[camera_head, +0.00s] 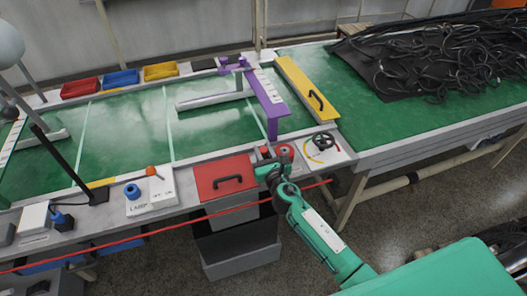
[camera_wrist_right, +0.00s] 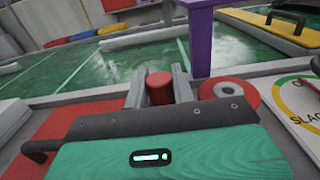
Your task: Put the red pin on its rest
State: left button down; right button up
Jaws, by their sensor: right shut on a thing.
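The red pin (camera_wrist_right: 159,87) stands between the two grey fingers of my right gripper (camera_wrist_right: 160,92), which is shut on it. Only its rounded red top and upper side show; its lower end is hidden behind the gripper body. In the head view, my right gripper (camera_head: 267,158) is at the near edge of the bench, just right of the red lid. A red round piece with a grey centre (camera_head: 284,150) is just right of the gripper. It also shows in the wrist view (camera_wrist_right: 243,91), apart from the pin; I cannot tell whether it is the rest. My left gripper is not in view.
A purple post and bar (camera_head: 266,100) and a yellow handled board (camera_head: 305,88) stand behind. A red cord runs along the front.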

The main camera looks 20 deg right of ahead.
aim_at(265, 155)
jog(key=shift+f, duration=0.2)
jog(key=o, duration=1)
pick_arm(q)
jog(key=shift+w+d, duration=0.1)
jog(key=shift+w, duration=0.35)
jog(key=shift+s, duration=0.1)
pick_arm(e)
jog(key=shift+r, duration=0.3)
jog(key=s, duration=0.4)
jog(key=shift+d+f, duration=0.1)
jog(key=shift+f, duration=0.05)
pick_arm(q)
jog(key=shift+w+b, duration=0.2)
jog(key=shift+b, duration=0.1)
pick_arm(e)
jog(key=s, duration=0.8)
jog(key=shift+d, duration=0.15)
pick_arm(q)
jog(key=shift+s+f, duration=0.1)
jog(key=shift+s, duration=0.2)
